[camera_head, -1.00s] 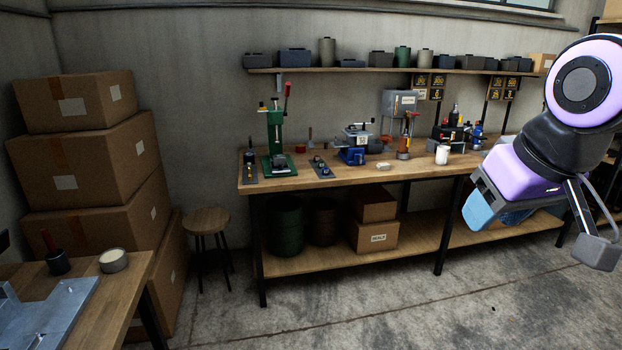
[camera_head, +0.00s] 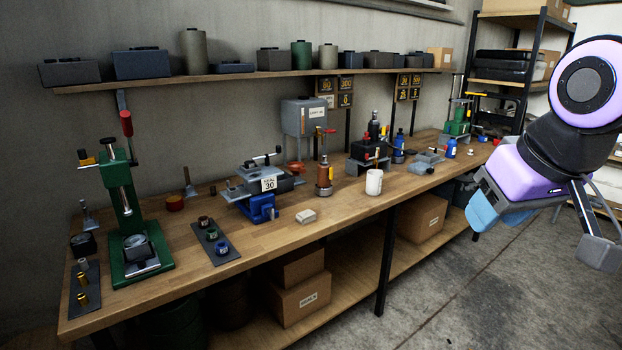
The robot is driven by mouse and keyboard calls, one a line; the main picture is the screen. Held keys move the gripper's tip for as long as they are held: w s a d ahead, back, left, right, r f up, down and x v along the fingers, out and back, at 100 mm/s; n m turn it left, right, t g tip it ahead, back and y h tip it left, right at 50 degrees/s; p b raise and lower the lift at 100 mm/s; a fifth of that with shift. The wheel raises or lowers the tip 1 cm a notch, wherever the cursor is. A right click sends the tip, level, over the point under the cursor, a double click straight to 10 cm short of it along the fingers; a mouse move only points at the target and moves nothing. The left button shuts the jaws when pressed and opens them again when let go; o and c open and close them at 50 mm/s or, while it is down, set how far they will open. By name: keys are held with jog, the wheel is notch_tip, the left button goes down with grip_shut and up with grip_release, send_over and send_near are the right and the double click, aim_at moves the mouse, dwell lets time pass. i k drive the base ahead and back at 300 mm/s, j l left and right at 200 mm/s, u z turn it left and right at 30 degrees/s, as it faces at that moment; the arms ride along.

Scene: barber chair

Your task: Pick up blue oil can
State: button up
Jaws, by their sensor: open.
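Two small blue containers stand on the workbench (camera_head: 330,215), toward its right half. One blue bottle (camera_head: 398,147) with a dark top stands beside a grey and red device. The other blue container (camera_head: 451,148) stands farther right, near a green press. I cannot tell which of them is the oil can. My gripper (camera_head: 540,232) hangs at the right of the picture, in front of the bench's far end, open and apart from both containers. No object shows between its fingers.
A wall shelf (camera_head: 230,79) runs above. Floor in front is clear.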

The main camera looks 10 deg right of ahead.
aim_at(452, 144)
jog(key=i+l+z, duration=0.25)
jog(key=i+z, duration=0.5)
jog(key=i, duration=0.2)
jog(key=i+z, duration=0.4)
jog(key=i, duration=0.15)
jog(key=i+j+z, duration=0.2)
jog(key=i+z, duration=0.15)
jog(key=i, duration=0.15)
jog(key=i+l+z, duration=0.1)
jog(key=i, duration=0.75)
jog(key=i+l+z, duration=0.1)
jog(key=i, duration=0.7)
jog(key=i+l+u, duration=0.25)
jog(key=i, duration=0.2)
jog(key=i+l+u, duration=0.3)
jog(key=i, duration=0.15)
